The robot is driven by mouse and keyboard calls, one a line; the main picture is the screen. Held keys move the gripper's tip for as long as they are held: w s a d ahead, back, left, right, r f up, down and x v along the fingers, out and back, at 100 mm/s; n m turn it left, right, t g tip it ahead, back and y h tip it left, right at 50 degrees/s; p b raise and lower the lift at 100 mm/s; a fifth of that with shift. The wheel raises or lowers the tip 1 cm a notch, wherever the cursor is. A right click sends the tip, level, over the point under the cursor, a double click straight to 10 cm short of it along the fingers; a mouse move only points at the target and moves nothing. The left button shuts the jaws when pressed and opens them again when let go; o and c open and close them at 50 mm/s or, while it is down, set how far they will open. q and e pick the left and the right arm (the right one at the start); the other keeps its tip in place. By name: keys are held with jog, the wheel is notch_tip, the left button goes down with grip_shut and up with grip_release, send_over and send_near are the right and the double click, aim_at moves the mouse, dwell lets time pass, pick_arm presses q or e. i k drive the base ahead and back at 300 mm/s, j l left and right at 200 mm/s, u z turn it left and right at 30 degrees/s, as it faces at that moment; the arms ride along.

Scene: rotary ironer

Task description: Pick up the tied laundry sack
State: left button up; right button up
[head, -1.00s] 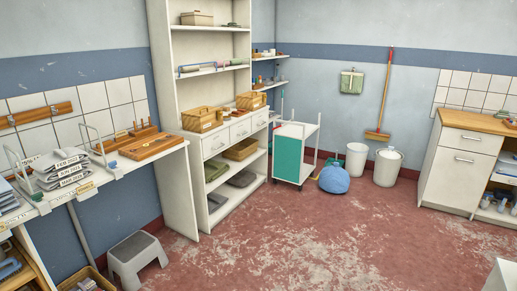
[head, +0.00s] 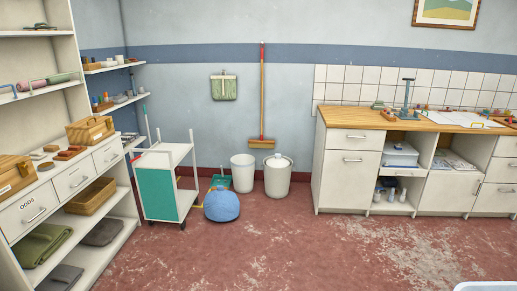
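A round blue sack (head: 222,205), likely the tied laundry sack, sits on the red floor near the back wall. It stands just right of the green and white cart and in front of a white bucket. Its tie is too small to make out. Neither of my grippers shows in the head view.
A cart (head: 168,180) with a green side panel stands left of the sack. A white bucket (head: 243,172) and a lidded white bin (head: 278,176) are behind it. A broom (head: 262,100) hangs above. Shelving (head: 75,165) lines the left, a counter (head: 350,165) the right. The floor (head: 270,250) in front is clear.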

aim_at(221, 205)
jog(key=i, duration=1.85)
jog(key=i+l+u, duration=0.1)
jog(key=i, duration=1.8)
jog(key=i+l+u, duration=0.2)
jog(key=i, duration=0.25)
jog(key=i+l+u, duration=0.2)
jog(key=i, duration=0.3)
jog(key=j, duration=0.1)
